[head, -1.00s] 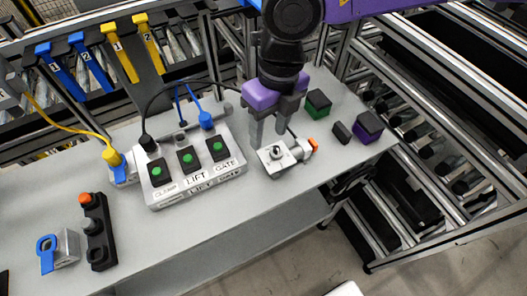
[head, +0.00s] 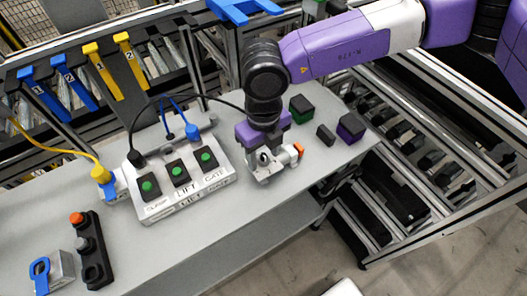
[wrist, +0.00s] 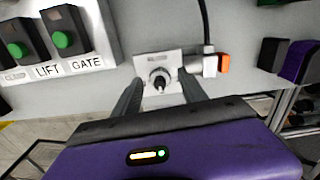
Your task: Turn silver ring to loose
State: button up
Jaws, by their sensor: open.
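The silver ring (wrist: 159,79) sits around a dark centre pin on a small pale square fixture (wrist: 172,63) on the bench. In the head view the fixture (head: 268,172) is partly hidden by my gripper. My gripper (wrist: 160,92) is open, its two dark fingers on either side of the ring and pointing at the fixture. I cannot tell whether the fingertips touch the ring. In the head view my gripper (head: 265,165) comes down over the fixture from above.
A control box (head: 180,187) with green buttons labelled LIFT and GATE stands left of the fixture. An orange-ended connector (head: 298,148) joins its right side. Green-black (head: 301,110) and purple-black (head: 351,128) blocks stand to the right. The front bench strip is clear.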

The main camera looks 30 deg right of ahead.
grip_shut()
